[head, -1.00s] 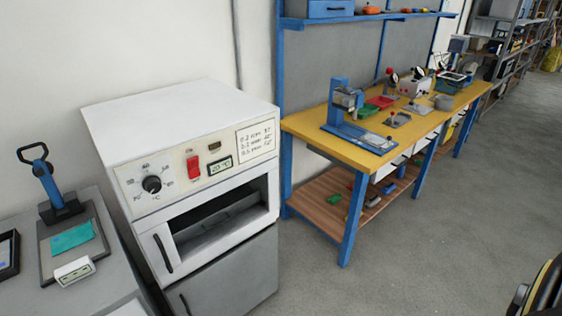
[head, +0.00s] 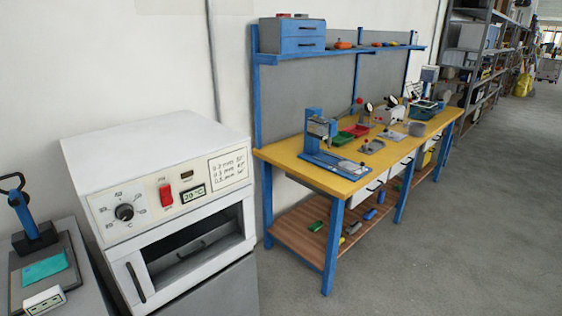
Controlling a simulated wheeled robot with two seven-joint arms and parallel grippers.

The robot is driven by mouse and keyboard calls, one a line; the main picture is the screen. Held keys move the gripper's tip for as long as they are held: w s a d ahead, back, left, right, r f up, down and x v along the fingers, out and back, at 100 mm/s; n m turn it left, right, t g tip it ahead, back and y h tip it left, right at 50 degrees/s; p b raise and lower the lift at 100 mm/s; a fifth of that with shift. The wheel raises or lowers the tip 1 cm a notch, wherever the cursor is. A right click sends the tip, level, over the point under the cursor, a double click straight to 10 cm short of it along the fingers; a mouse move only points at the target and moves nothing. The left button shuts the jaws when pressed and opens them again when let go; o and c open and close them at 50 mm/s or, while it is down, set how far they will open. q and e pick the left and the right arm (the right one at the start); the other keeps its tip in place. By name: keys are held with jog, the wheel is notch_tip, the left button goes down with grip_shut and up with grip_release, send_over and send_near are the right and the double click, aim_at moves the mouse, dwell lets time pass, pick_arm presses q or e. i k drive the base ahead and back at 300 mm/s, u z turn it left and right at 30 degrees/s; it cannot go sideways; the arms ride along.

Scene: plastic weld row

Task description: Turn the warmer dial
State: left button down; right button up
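The warmer (head: 165,215) is a white box-shaped oven at the left of the head view, with an open-looking front slot. Its black dial (head: 124,212) sits at the left of the front panel, inside a printed temperature scale. A red switch (head: 166,195) and a small display (head: 193,193) that seems to read 29 °C are to the right of the dial. A printed card with thickness and temperature lines is at the panel's right end. Neither of my grippers is in view, and nothing touches the dial.
A grey bench (head: 75,300) with a blue-handled tool (head: 30,222) and a teal sheet (head: 45,268) stands left of the warmer. A yellow-topped workbench (head: 277,153) with a blue press is to the right. Grey floor (head: 430,250) at the right is clear.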

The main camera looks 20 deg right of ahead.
aim_at(125, 212)
jog(key=z, duration=0.35)
jog(key=i, duration=0.9)
jog(key=u, duration=0.8)
jog(key=k, duration=1.25)
jog(key=u, duration=1.05)
jog(key=i, duration=0.8)
jog(key=z, duration=0.5)
jog(key=i, duration=0.65)
jog(key=z, duration=0.7)
